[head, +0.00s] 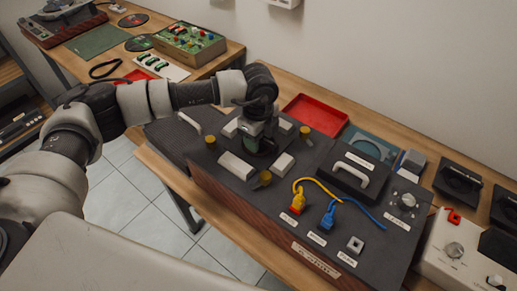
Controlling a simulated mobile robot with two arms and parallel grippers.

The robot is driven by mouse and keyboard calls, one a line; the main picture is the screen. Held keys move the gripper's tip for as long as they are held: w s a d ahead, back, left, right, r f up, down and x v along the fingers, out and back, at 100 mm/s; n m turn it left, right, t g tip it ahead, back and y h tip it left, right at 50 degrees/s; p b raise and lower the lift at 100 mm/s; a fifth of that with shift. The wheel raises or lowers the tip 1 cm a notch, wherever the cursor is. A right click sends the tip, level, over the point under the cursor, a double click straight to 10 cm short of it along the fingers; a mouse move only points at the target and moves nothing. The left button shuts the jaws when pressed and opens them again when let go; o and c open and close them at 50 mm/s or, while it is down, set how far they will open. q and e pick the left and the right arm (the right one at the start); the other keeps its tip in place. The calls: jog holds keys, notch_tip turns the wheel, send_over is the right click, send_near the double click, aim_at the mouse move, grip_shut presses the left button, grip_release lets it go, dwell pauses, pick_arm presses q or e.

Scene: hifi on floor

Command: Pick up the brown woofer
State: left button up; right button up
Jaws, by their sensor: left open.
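My left gripper (255,138) points down over the left-centre part of a dark panel box (225,188). It is open, close above or at a dark round fitting with a greenish middle. White blocks and brass-coloured knobs stand around it. I cannot tell whether the fingers touch anything, and the gripper hides part of what is beneath it. I cannot make out a clearly brown woofer. Two dark square units with round faces, a nearer one (460,182) and one cut by the right edge (506,208), lie at the right. My right gripper is not in view.
The panel carries a yellow plug (298,202), a blue plug (328,217) with cables, and a handled black lid (360,175). A red tray (314,115) lies behind, near the wall. A white device (460,250) stands at right. Another cluttered table fills the upper left.

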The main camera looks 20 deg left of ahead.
pick_arm(q)
jog(key=shift+f, duration=0.1)
dwell(0.3)
grip_shut()
dwell(1.2)
